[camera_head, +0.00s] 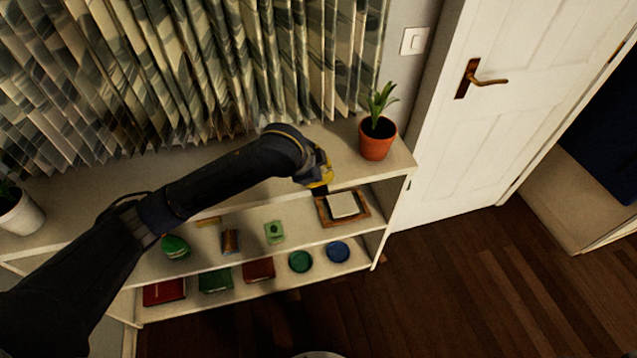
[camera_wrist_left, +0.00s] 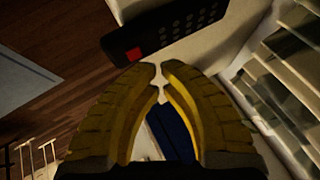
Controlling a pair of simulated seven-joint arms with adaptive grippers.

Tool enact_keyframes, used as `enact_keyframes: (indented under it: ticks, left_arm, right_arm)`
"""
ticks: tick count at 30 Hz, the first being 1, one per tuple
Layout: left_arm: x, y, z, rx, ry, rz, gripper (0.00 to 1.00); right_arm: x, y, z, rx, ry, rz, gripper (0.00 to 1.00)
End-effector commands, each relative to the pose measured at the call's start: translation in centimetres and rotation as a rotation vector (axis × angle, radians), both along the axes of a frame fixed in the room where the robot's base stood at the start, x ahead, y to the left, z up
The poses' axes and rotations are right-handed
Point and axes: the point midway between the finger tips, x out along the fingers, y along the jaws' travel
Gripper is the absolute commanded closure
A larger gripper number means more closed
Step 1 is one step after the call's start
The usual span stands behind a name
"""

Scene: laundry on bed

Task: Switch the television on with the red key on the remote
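The black remote (camera_wrist_left: 180,30) shows at the top of the left wrist view, with rows of dark keys. Its red key (camera_wrist_left: 134,55) is at its lower left end, just beyond my fingertips. My left gripper (camera_wrist_left: 159,68) has yellow fingers with their tips drawn together, only a narrow gap between them, and nothing held. In the head view the left gripper (camera_head: 320,182) is low at the front edge of the shelf top. A small dark shape under it may be the remote's end; the rest is hidden. I cannot tell if the tips touch the remote. No television or right gripper shows.
The shelf unit (camera_head: 340,138) carries a potted plant (camera_head: 376,139) at its right end and a white pot (camera_head: 20,216) at the left. Lower shelves hold a framed item (camera_head: 343,205), books and round dishes. A curtain hangs behind. A door (camera_head: 480,150) stands right.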

Motion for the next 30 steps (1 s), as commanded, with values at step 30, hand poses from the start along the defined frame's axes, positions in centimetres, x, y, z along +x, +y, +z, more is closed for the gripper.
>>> enact_keyframes:
  ticks: [30]
  left_arm:
    - [-0.02, 0.02, -1.06, 0.001, 0.001, 0.000, 1.00]
  right_arm:
    - [-0.02, 0.33, 0.00, 0.003, 0.000, -0.002, 0.38]
